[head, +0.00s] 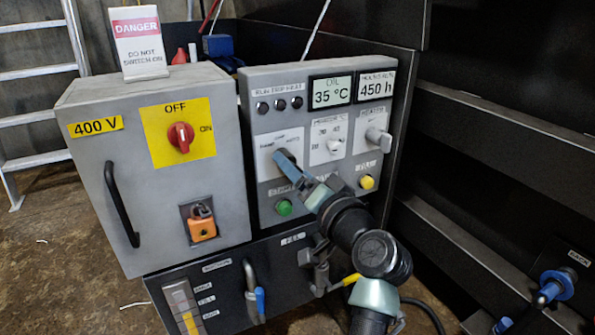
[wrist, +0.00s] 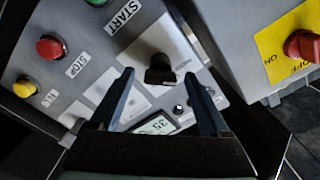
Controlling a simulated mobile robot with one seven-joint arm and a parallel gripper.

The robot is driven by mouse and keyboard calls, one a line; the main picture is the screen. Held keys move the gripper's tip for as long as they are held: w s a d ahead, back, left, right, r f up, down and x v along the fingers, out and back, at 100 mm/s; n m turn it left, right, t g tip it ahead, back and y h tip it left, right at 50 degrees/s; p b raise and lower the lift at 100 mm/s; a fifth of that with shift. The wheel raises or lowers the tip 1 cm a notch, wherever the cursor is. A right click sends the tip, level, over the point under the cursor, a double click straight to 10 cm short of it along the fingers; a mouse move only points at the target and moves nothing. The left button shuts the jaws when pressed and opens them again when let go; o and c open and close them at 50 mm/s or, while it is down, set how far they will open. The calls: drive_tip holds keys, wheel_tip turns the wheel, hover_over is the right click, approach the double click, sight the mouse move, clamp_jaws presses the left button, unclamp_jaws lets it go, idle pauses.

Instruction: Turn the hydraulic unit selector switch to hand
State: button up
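My gripper (head: 284,160) reaches up to the switch from the lower right and largely hides the knob there. In the wrist view my gripper (wrist: 158,74) is open, one finger on each side of the knob, with gaps visible. I cannot tell which position the knob points to.
Left of the panel stands a grey 400 V box (head: 85,170) with a red switch (head: 181,137) and orange padlock (head: 202,225). A green button (head: 284,207), red stop button (wrist: 50,48) and yellow button (head: 367,182) are close below. Two more selectors lie right.

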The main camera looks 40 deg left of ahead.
drive_tip(key=p+v, duration=0.5)
drive_tip(key=v, duration=0.8)
